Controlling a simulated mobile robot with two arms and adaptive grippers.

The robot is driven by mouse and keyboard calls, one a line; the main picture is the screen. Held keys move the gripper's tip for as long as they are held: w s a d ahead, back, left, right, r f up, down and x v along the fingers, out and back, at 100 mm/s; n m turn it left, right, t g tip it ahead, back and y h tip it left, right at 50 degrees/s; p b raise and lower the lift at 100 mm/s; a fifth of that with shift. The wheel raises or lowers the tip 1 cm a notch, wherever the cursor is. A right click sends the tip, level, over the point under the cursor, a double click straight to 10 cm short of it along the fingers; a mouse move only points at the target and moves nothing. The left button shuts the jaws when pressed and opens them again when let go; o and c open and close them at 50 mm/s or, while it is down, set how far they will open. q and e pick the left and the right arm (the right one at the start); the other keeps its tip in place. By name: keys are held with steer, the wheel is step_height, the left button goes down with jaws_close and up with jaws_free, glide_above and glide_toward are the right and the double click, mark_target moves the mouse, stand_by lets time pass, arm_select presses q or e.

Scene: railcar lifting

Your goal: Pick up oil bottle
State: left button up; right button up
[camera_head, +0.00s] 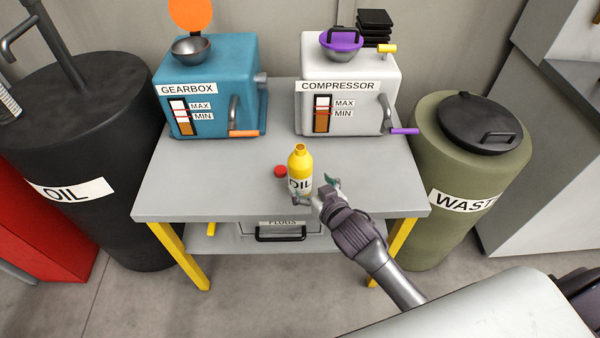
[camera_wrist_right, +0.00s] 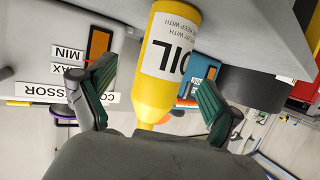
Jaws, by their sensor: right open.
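The yellow oil bottle (camera_head: 300,163) with a white OIL label stands upright and uncapped near the front middle of the grey table (camera_head: 230,180). My right gripper (camera_head: 316,190) is at the bottle's front right, partly hiding its lower part. In the right wrist view the bottle (camera_wrist_right: 158,75) lies between the two spread fingers of the right gripper (camera_wrist_right: 155,95). The fingers are open, with a visible gap on each side of the bottle. My left gripper is not in view.
A red cap (camera_head: 280,171) lies left of the bottle. The blue gearbox (camera_head: 215,75) and white compressor (camera_head: 350,70) stand at the table's back. A black oil barrel (camera_head: 90,120) is left; a green waste barrel (camera_head: 450,165) is right. A plugs drawer (camera_head: 283,228) sits below.

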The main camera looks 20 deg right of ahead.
mark_target(300, 174)
steer(key=shift+x, duration=3)
steer(key=shift+a+r, duration=0.2)
steer(key=c, duration=1.5)
